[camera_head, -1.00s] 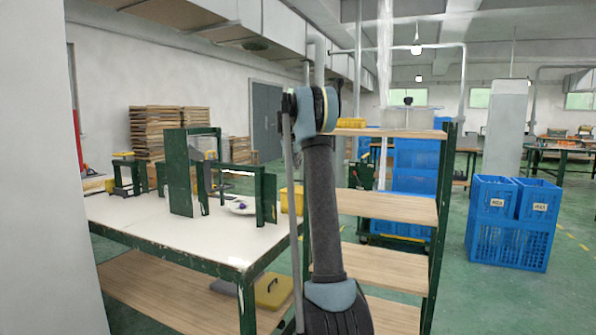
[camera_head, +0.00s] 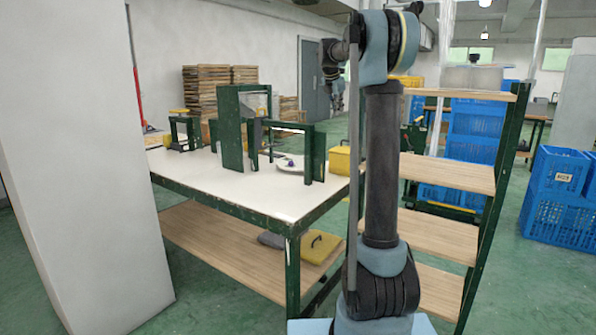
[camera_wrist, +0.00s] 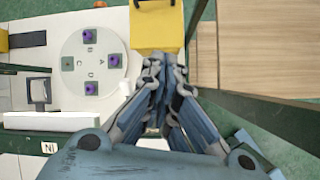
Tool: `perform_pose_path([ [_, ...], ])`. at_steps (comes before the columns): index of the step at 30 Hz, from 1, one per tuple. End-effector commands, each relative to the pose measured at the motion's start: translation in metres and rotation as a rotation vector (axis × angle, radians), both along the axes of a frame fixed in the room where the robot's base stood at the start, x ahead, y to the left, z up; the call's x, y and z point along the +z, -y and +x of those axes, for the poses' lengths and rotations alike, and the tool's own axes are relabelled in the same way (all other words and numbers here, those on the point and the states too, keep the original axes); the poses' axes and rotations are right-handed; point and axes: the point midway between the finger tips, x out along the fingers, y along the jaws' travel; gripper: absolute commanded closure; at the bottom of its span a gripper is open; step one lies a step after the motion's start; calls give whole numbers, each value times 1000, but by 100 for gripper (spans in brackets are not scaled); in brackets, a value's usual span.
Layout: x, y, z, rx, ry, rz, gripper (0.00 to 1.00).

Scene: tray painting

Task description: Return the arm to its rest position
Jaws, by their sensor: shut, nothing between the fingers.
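My gripper (camera_wrist: 165,75) shows in the wrist view with its fingers close together and nothing between them. It is above the table's edge, just below a yellow box (camera_wrist: 158,28) in that picture; I cannot tell the height. In the head view my arm stands upright on the right, bent over at the top, and its end hangs small and partly hidden behind the upper joint.
A white-topped table (camera_head: 230,190) with green frames (camera_head: 229,130) stands left of my arm. A wooden shelf rack (camera_head: 450,172) is close on the right. Blue crates (camera_head: 560,190) stand farther right. A pale pillar (camera_head: 75,170) fills the left. Green floor lies open between rack and crates.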

Motion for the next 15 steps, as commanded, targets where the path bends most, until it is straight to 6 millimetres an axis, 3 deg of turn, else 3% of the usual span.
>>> perform_pose_path([
  [1, -1, -4, -18, -44, 11, 33, 100],
  [8, -17, -12, -96, -291, 50, 196, 100],
  [15, -46, -12, -181, -564, 78, 348, 100],
])
